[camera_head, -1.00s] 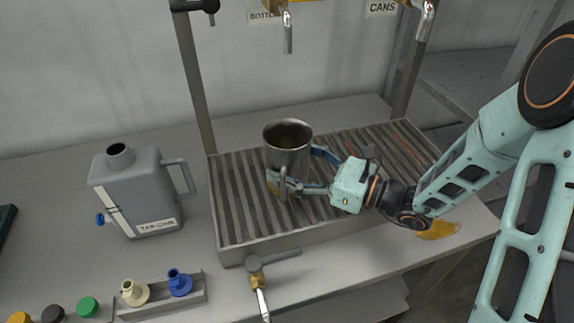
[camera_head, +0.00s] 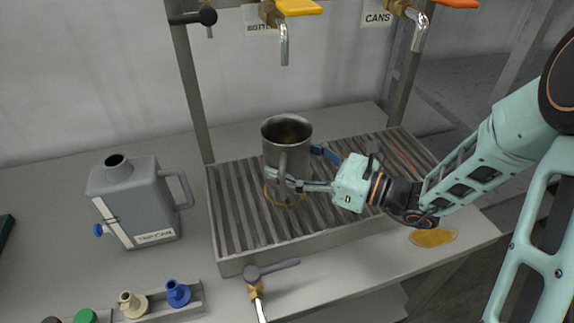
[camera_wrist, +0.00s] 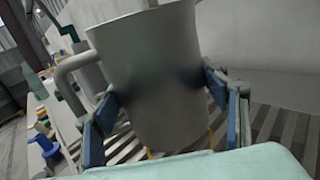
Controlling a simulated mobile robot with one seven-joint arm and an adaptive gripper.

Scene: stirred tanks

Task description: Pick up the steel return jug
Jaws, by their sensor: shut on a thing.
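The steel return jug (camera_head: 287,148) is a grey metal mug with a handle and some dark amber liquid inside. It is upright over the slatted drip tray (camera_head: 238,262). My gripper (camera_head: 296,168) is shut on its body from the right, one blue-padded finger on each side. In the wrist view the jug (camera_wrist: 155,65) fills the middle between the fingers (camera_wrist: 160,115), its handle to the left. A yellow ring (camera_head: 285,200) shows at its base on the slats. I cannot tell whether the base is clear of the slats.
A grey tap can (camera_head: 135,200) stands left of the tray. Taps (camera_head: 283,40) hang above and behind the jug. A valve (camera_head: 255,280) sits at the tray's front edge. Coloured caps (camera_head: 178,292) stand at front left. An amber puddle (camera_head: 433,238) lies at right.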

